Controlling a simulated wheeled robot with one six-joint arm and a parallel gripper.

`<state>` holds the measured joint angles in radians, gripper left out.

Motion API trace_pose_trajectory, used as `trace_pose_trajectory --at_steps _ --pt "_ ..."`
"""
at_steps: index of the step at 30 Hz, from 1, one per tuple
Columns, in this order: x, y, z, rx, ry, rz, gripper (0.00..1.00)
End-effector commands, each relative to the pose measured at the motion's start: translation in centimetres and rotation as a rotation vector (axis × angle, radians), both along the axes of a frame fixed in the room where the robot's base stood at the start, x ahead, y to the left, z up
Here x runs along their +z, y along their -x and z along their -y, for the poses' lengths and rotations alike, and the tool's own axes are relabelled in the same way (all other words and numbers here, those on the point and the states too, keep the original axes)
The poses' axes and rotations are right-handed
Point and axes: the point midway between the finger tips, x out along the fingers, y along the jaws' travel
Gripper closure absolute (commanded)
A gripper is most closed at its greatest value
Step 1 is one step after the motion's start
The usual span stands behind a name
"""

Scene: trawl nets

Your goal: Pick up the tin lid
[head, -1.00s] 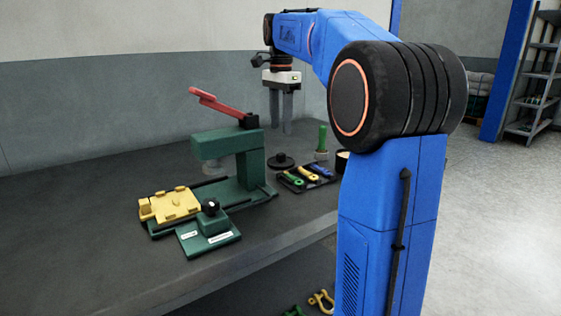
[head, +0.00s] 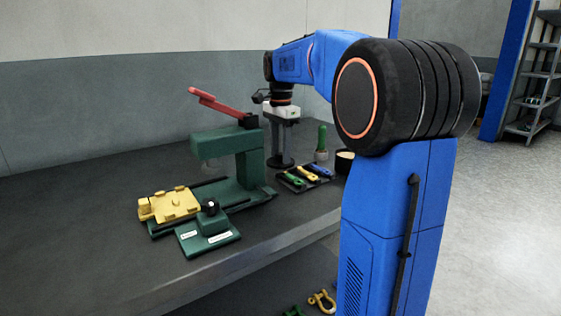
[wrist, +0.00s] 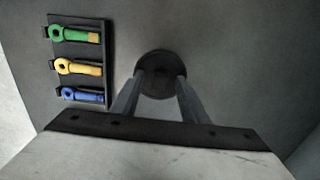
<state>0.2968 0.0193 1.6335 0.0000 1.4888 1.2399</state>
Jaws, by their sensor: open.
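The tin lid is a dark round disc with a small raised knob, lying on the workbench; in the head view the lid (head: 281,163) shows behind the tray, under my gripper (head: 281,154). In the wrist view the lid (wrist: 160,70) is at the upper middle, between and just past the fingertips of my gripper (wrist: 160,80). The fingers are spread apart and hold nothing. They reach down close to the lid, one on either side of its middle. Whether they touch it I cannot tell.
A black tray (head: 284,182) with green, yellow and blue shackle-like pieces lies beside the lid. A green-handled tool (head: 322,143) and a round pot (head: 345,161) stand to its right. A green press (head: 240,160) with a red lever stands to the left. The bench behind is clear.

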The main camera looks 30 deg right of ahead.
Motion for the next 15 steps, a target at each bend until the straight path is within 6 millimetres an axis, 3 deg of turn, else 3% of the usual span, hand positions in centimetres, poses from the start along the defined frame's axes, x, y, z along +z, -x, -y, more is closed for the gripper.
trace_pose_trajectory --at_steps 4,9,15 --pt "0.02 -0.01 0.0 0.0 0.0 0.0 0.62" --pt "0.02 -0.01 0.01 0.0 0.0 0.0 1.0" --pt "0.03 -0.01 0.01 0.0 0.0 0.0 1.0"
